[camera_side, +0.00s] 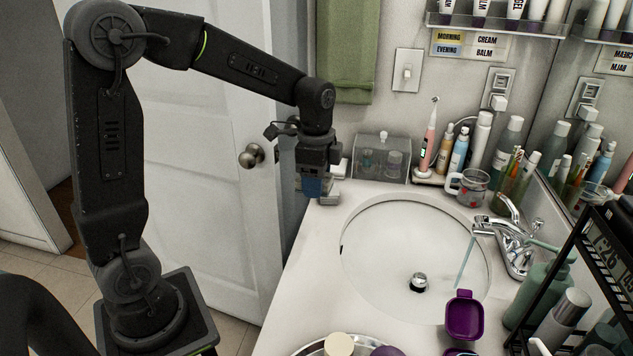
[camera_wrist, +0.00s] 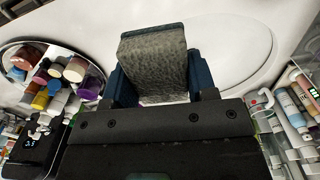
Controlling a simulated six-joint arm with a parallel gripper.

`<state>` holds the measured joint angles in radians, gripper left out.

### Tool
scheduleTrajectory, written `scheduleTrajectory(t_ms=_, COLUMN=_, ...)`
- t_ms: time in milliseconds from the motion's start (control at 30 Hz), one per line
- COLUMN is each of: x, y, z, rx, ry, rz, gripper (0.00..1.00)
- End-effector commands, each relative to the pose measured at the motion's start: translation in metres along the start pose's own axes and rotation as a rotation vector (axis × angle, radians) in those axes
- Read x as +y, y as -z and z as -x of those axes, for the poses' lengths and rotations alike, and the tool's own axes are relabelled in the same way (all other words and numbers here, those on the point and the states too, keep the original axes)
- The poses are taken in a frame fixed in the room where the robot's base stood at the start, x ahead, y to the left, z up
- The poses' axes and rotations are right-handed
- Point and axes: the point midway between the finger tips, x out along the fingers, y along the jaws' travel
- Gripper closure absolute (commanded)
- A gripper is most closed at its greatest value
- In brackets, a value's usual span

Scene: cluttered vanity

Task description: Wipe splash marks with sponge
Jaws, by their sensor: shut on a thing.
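My gripper (camera_side: 316,184) is over the far left end of the white counter (camera_side: 318,226), left of the round sink. In the wrist view, my gripper (camera_wrist: 157,88) has its dark blue fingers shut on a grey, rough-textured block, the sponge (camera_wrist: 153,52). The sponge sticks out beyond the fingers. In the side view it is mostly hidden by the gripper, and I cannot tell whether it touches the counter. The sink (camera_side: 385,252) is to the right of my gripper. I cannot make out clear splash marks in either view.
A clear box (camera_side: 381,160) stands just right of my gripper. Bottles, an electric toothbrush (camera_side: 429,140) and a glass mug (camera_side: 468,187) line the back. A teal toothbrush (camera_side: 465,262) leans in the sink near the faucet (camera_side: 512,240). A purple container (camera_side: 464,317) sits in front.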

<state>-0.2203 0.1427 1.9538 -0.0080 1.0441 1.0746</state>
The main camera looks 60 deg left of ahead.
Motion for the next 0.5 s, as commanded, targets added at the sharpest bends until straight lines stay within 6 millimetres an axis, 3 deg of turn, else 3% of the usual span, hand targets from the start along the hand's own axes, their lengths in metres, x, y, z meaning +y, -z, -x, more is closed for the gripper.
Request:
scheduleTrajectory(t_ms=333, x=0.001, y=-0.002, z=-0.001, rx=0.000, ry=0.000, rz=0.019, gripper=0.70)
scheduleTrajectory(t_ms=500, x=0.009, y=-0.014, z=-0.006, rx=-0.001, ry=0.000, rz=0.176, gripper=0.70)
